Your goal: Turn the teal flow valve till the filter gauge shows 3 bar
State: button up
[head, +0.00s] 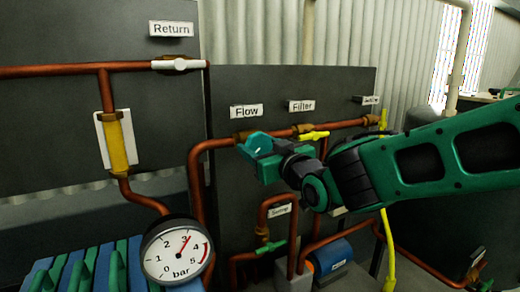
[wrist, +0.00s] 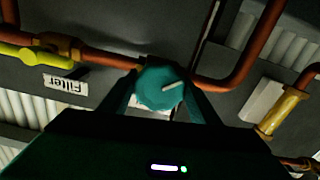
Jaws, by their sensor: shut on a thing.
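The teal flow valve (head: 256,143) is a round knob on the copper pipe below the Flow label (head: 247,111). My gripper (head: 264,153) is shut on it. In the wrist view the valve knob (wrist: 160,87) sits between the two fingers of my gripper (wrist: 161,100); its white pointer line points right and slightly up. A round white bar gauge (head: 177,254) stands at the lower left of the head view. Its needle points up and right, close to the 3; I cannot read it more finely. No name label shows on this gauge.
A yellow valve handle (head: 314,135) sits right of the flow valve, by the Filter label (head: 301,106). A white handle (head: 177,64) is on the upper pipe by the Return label (head: 171,29). A green handle (head: 271,247) is below. A yellow sight tube (head: 117,145) is at left.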

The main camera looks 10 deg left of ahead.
jog(key=shift+d+m, duration=0.1)
jog(key=shift+m, duration=0.5)
jog(key=shift+w, duration=0.1)
jog(key=o, duration=1)
jog(key=shift+o, duration=0.2)
jog(key=v, duration=1)
jog(key=shift+s+d, duration=0.3)
jog(key=shift+f, duration=0.1)
